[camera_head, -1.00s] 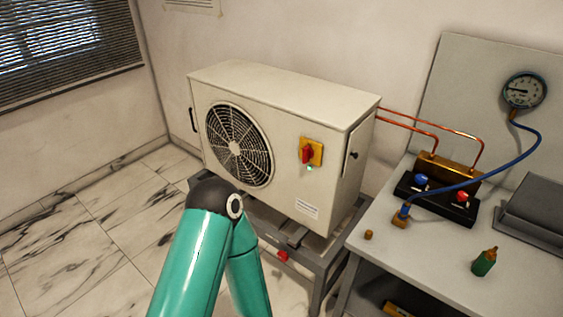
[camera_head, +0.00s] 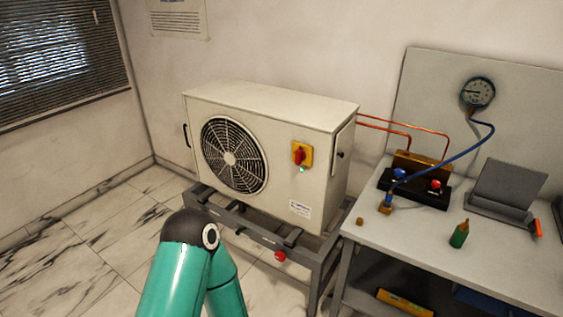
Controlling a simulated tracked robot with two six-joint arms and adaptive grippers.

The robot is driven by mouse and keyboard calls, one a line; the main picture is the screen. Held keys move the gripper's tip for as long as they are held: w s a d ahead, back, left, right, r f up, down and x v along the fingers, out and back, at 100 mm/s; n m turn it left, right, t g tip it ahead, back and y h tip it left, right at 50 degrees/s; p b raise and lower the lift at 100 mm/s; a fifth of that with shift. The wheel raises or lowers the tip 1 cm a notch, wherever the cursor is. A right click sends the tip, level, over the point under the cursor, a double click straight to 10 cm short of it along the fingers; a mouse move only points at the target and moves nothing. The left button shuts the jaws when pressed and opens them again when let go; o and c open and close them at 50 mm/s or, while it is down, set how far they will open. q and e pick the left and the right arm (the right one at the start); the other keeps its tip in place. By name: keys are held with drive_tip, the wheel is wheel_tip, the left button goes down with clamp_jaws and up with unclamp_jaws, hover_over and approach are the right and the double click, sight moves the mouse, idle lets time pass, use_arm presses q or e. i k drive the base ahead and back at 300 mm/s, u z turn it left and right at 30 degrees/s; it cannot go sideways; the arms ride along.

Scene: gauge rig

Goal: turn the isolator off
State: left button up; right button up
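The isolator (camera_head: 301,154) is a red rotary handle on a yellow plate, on the front right of a cream outdoor unit (camera_head: 275,107). The red handle looks roughly upright. A small green light (camera_head: 301,169) glows just below it. A teal arm link of mine with a dark joint rises from the bottom, in front of and left of the unit, apart from the isolator. Neither gripper shows in the view.
At right, a bench (camera_head: 408,236) bears a manifold (camera_head: 420,167), blue hose, green bottle (camera_head: 459,234) and grey stand (camera_head: 503,188). A gauge (camera_head: 478,92) is above. Marble floor (camera_head: 90,255) is clear at left.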

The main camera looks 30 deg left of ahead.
sight(300, 156)
drive_tip(key=z, duration=0.15)
drive_tip(key=i, duration=0.9)
drive_tip(key=u, duration=0.05)
